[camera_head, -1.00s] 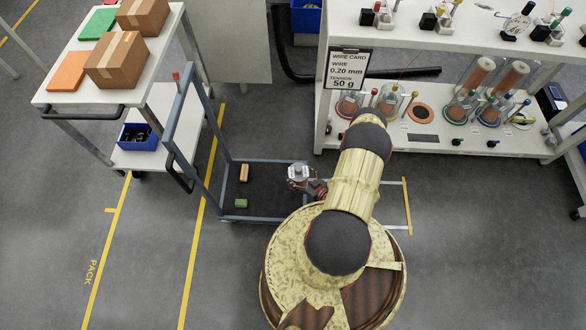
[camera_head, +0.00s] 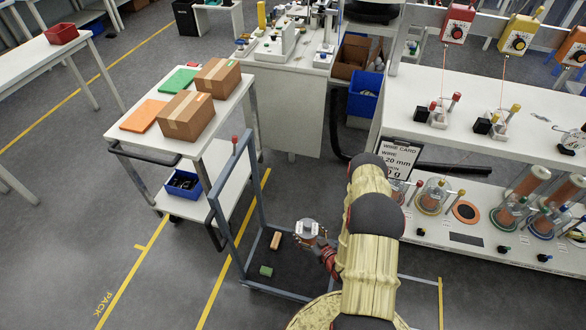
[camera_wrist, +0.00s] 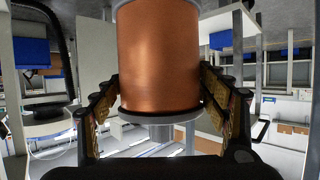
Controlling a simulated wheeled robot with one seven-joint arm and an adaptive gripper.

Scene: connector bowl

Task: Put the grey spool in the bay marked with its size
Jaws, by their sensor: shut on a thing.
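My gripper (camera_head: 312,236) is shut on the grey spool (camera_head: 307,227), holding it above the right side of the low cart. In the wrist view the spool (camera_wrist: 160,60) has copper wire wound between grey flanges, and the fingers (camera_wrist: 160,100) grip it from both sides near its lower flange. No size is readable on it. The rack's lower shelf (camera_head: 420,245) carries spools in clear holders and a flat orange-ringed disc (camera_head: 467,211). Bay size marks are not readable.
The low blue-framed cart (camera_head: 285,293) holds an orange block (camera_head: 276,240) and a green block (camera_head: 266,271). A white trolley (camera_head: 225,110) with boxes stands behind left. The rack's upper shelf (camera_head: 480,90) overhangs the lower one. Floor at lower left is clear.

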